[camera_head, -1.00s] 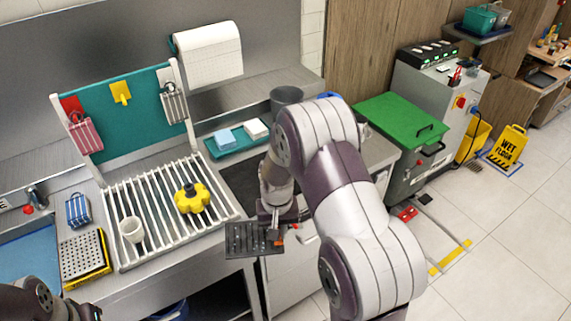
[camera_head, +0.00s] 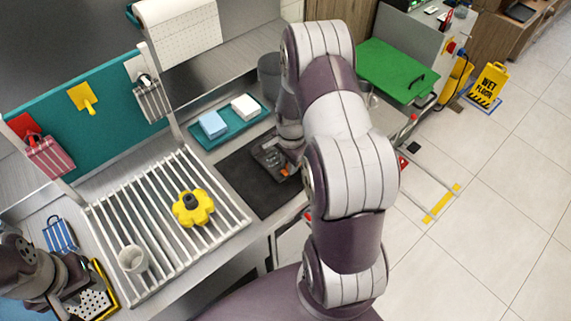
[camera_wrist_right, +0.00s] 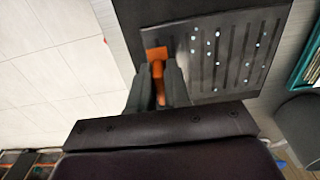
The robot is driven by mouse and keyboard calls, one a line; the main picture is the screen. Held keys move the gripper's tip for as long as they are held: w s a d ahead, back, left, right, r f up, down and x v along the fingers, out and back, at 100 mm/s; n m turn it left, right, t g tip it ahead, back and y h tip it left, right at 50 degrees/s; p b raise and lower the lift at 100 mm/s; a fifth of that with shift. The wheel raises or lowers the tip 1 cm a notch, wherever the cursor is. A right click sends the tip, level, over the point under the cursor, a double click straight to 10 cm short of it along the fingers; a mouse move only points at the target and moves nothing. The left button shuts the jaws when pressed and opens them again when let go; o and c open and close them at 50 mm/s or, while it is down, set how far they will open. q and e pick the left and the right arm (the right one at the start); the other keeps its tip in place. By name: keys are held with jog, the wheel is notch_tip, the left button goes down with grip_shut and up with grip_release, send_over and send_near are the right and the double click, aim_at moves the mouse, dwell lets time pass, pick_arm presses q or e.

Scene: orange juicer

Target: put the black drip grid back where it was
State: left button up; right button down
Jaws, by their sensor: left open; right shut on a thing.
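The black drip grid (camera_wrist_right: 225,60) fills much of the right wrist view, with light drops on its dark surface. Its orange tab (camera_wrist_right: 157,72) sits between the fingers of my right gripper (camera_wrist_right: 158,85), which is shut on it. In the head view, the grid (camera_head: 268,156) is over the dark mat (camera_head: 245,180) on the counter, partly hidden by my right gripper (camera_head: 286,168). I cannot tell whether it touches the mat. My left gripper (camera_head: 68,300) is open at the lower left, beside the white perforated plate (camera_head: 93,303).
A slatted white rack (camera_head: 165,215) holds a yellow knob-like part (camera_head: 192,207) and a white cup (camera_head: 132,259). A teal tray (camera_head: 232,122) with blue and white blocks lies behind the mat. A grey bin (camera_head: 269,75) stands at the back.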

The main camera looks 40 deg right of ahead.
jog(key=f, duration=0.2)
jog(key=w+f+p, duration=0.1)
jog(key=f, duration=0.1)
jog(key=shift+a+f, duration=0.1)
jog(key=shift+a, duration=0.05)
jog(key=shift+f, duration=0.35)
jog(key=c, duration=1.1)
grip_release()
